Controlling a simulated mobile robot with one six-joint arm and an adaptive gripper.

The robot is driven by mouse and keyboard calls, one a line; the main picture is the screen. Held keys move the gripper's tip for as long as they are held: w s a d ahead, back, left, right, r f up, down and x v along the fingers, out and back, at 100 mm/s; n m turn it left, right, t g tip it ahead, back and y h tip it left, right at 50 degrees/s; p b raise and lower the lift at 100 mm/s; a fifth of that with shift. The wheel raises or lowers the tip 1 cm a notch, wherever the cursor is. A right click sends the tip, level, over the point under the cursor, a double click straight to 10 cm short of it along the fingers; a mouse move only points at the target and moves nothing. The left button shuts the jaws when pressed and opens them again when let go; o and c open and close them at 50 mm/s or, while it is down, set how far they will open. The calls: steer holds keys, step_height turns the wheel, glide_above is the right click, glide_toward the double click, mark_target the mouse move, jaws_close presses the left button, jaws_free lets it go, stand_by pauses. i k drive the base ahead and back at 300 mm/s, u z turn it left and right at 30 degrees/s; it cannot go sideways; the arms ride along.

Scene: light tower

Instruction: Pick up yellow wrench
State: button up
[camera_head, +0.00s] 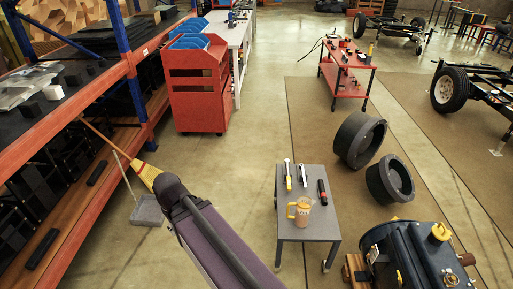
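A small grey table (308,231) stands at the lower middle of the view. Three slim tools lie along its top. The leftmost, a pale tool with a yellow lower end (288,182), may be the yellow wrench, but it is too small to be sure. Beside it lies a second pale tool (303,176). A black and red tool (322,192) lies to the right. My arm crosses the lower left, apart from the table. My gripper does not show.
Orange shelving (97,88) lines the left, with a broom and dustpan (147,211) beside it. A red cabinet (197,88) stands behind. Two black rings (359,140) and a blue machine (418,258) sit right of the table. Floor between cabinet and table is clear.

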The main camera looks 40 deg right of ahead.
mark_target(287, 161)
steer(key=z, duration=0.4)
steer(key=i, duration=0.75)
steer(key=z, duration=1.05)
steer(key=i, duration=0.7)
steer(key=z, duration=0.35)
